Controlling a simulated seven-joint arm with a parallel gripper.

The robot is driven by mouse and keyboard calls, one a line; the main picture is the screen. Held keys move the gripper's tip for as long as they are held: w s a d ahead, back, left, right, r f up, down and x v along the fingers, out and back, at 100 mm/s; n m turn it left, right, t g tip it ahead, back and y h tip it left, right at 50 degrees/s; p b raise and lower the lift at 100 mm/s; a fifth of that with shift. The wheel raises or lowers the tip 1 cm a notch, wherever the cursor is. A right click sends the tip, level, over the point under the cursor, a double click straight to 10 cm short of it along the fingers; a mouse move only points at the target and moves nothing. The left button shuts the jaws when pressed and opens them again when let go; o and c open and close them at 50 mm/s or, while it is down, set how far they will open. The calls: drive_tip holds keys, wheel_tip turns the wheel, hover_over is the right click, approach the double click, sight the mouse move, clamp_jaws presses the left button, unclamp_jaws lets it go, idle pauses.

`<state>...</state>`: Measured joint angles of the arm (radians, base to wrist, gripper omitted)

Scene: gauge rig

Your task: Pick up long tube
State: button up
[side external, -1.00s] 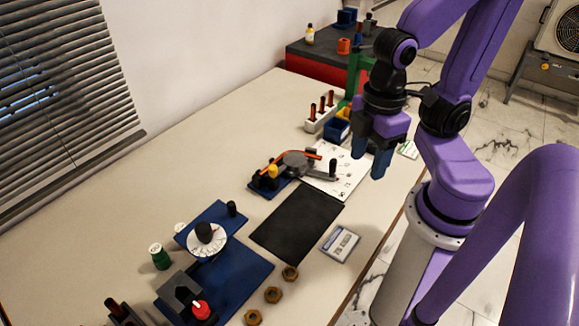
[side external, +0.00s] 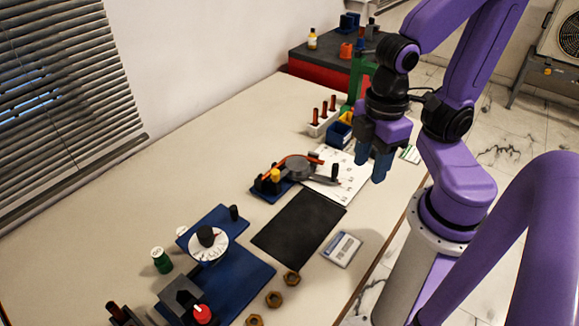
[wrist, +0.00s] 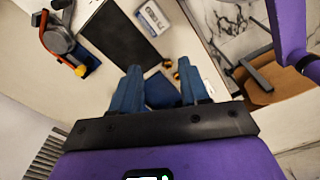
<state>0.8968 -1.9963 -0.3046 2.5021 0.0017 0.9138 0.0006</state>
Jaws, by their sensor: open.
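No object is plainly marked as the long tube. A thin orange tube-like piece (side external: 297,160) lies bent along a grey round tool on a blue base (side external: 262,193); part of it also shows in the wrist view (wrist: 66,58). Several short brown-orange rods (side external: 324,108) stand upright in a white holder (side external: 316,129). Which of these is the long tube I cannot tell. My gripper (side external: 372,168) is open, with nothing between its blue fingers, and hangs above the table's right side. It also shows in the wrist view (wrist: 158,70).
A black mat (side external: 298,228) lies mid-table beside a small grey device (side external: 342,249). Brass nuts (side external: 274,299), a blue board (side external: 240,276), a white dial (side external: 208,250) and a green spool (side external: 161,260) are nearer. A white sheet (side external: 350,182) lies behind. The table's left side is clear.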

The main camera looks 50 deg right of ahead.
drive_tip(key=w+a+n, duration=0.1)
drive_tip(key=w+a, duration=0.1)
drive_tip(key=w, duration=0.8)
drive_tip(key=n, duration=0.4)
hover_over(272, 165)
drive_tip(key=s+a, duration=0.1)
drive_tip(key=a, duration=0.1)
wheel_tip(272, 165, down, 19)
drive_tip(key=shift+d+r, duration=0.1)
drive_tip(key=shift+r, duration=0.1)
drive_tip(key=shift+s+f, duration=0.15)
drive_tip(key=shift+f, duration=1.15)
drive_tip(key=shift+s+f, duration=0.1)
drive_tip(key=shift+f, duration=1.2)
clamp_jaws()
